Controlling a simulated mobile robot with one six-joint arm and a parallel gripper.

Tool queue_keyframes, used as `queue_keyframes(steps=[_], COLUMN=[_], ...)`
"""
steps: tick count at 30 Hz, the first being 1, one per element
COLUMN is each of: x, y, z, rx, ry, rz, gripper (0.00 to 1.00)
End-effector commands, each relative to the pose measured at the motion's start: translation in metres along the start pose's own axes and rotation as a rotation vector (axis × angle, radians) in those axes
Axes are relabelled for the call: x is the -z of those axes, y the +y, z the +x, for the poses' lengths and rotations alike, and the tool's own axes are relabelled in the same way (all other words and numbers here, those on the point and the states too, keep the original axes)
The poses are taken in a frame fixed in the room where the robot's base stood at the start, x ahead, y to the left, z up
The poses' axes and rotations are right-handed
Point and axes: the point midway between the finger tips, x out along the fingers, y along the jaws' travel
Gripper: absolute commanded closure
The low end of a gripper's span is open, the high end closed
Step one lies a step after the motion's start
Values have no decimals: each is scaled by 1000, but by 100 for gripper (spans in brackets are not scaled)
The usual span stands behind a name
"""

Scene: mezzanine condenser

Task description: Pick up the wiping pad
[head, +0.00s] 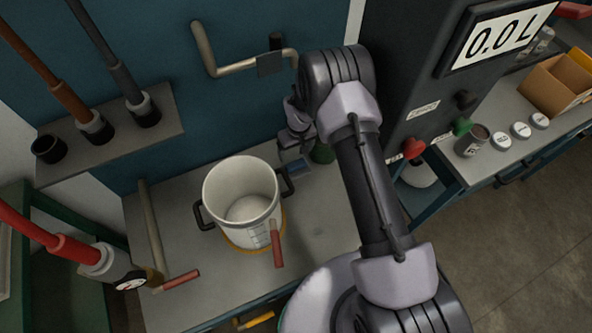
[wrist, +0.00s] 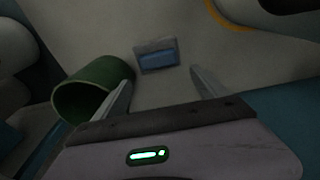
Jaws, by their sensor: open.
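The wiping pad (wrist: 158,58) looks like a small blue block with a grey border. In the wrist view it lies flat on the pale bench top, just beyond my fingertips and between their lines. In the head view a blue-grey piece of it (head: 299,168) shows below my gripper (head: 292,150), partly hidden by it. In the wrist view my gripper (wrist: 162,80) is open, with two grey fingers apart and nothing between them. The fingers appear above the pad, not touching it.
A white pot (head: 240,192) with black handles stands left of the pad. A bent pipe (head: 235,66) is on the wall behind. The front right bench top (head: 325,215) is clear.

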Motion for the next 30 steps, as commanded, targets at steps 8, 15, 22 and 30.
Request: queue_keyframes(steps=[8,15,22,30], x=[-2,-11,-10,-10], y=[0,2,2,2], z=[41,85,88,88], rx=[0,0,0,0], ry=[0,0,1,1], rz=[0,0,0,0], gripper=[16,16,16,69])
